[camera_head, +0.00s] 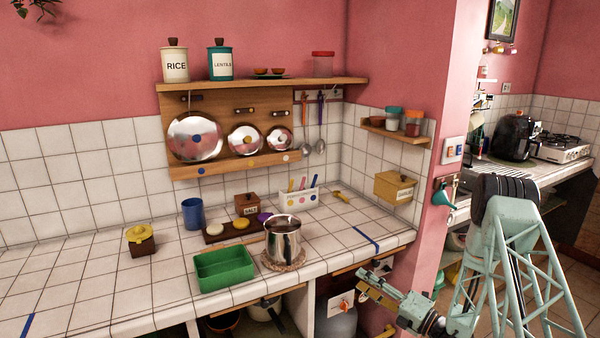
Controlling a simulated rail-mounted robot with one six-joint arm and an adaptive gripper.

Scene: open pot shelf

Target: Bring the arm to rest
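My arm, a pale green lattice link with a dark joint, stands at the right of the view in front of the counter. My gripper (368,284) is at its lower left end, low in front of the counter's front edge and pointing left. Its fingers are small and dark against the shelf below, so I cannot tell if they are open or shut. I see no object clearly held in it.
The tiled counter (350,222) holds a steel pot (283,242), a green tray (224,268), a blue cup (193,213) and a white utensil holder (299,200). Lids hang on a wooden rack (215,106). A pink wall end (448,110) stands behind my arm.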

